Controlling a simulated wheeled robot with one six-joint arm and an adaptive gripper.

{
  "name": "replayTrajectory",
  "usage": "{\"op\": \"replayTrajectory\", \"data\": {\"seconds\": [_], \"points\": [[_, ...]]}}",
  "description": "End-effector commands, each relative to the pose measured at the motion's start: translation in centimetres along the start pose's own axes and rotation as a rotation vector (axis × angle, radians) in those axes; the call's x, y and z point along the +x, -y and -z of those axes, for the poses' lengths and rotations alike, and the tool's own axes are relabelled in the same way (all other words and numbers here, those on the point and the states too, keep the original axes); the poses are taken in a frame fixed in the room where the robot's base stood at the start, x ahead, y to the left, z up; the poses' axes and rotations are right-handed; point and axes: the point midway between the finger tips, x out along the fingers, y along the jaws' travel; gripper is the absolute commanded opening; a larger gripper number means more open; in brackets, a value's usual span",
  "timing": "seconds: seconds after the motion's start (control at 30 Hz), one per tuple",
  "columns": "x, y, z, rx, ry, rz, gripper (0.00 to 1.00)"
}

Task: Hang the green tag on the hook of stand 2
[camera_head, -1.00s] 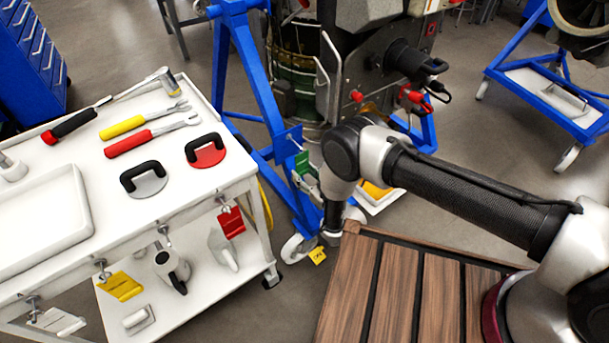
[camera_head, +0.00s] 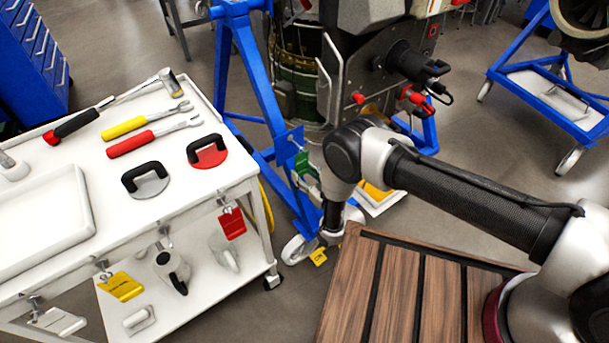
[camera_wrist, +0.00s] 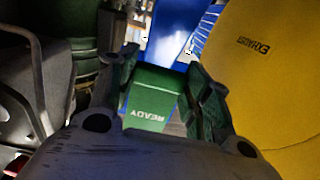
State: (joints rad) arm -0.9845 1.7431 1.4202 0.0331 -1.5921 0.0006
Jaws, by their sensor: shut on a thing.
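The green tag (camera_wrist: 152,103), with the word READY on it, is between the two fingers of my gripper (camera_wrist: 157,82) in the wrist view. My gripper is shut on it. In the head view the green tag (camera_head: 302,161) is a small green patch beside the leg of the blue stand (camera_head: 262,95), close to a small blue plate (camera_head: 295,137). My wrist partly hides my gripper (camera_head: 308,181) there. In the wrist view a blue upright (camera_wrist: 174,28) stands just beyond the tag. I cannot make out the hook clearly or tell whether the tag touches it.
A large yellow disc (camera_wrist: 265,75) marked EXHAUST is close on the right in the wrist view. The engine (camera_head: 390,65) stands behind my wrist. A white cart (camera_head: 90,205) with tools and hanging tags is on the left. A yellow label (camera_head: 318,257) is near a caster.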

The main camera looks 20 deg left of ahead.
Motion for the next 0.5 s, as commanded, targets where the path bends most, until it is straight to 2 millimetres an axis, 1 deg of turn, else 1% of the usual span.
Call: {"op": "replayTrajectory", "data": {"seconds": [0.13, 0.17, 0.2, 0.27, 0.3, 0.5], "points": [[-0.01, 0.0, 0.01, 0.0, 0.0, 0.0, 0.06], [-0.02, 0.0, 0.01, 0.0, 0.0, 0.0, 0.54], [-0.02, 0.0, 0.01, 0.0, 0.0, 0.0, 0.62], [-0.02, 0.0, 0.01, 0.0, 0.0, 0.0, 0.72], [-0.02, 0.0, 0.01, 0.0, 0.0, 0.0, 0.74], [-0.03, 0.0, 0.0, 0.0, 0.0, 0.0, 0.74]]}}
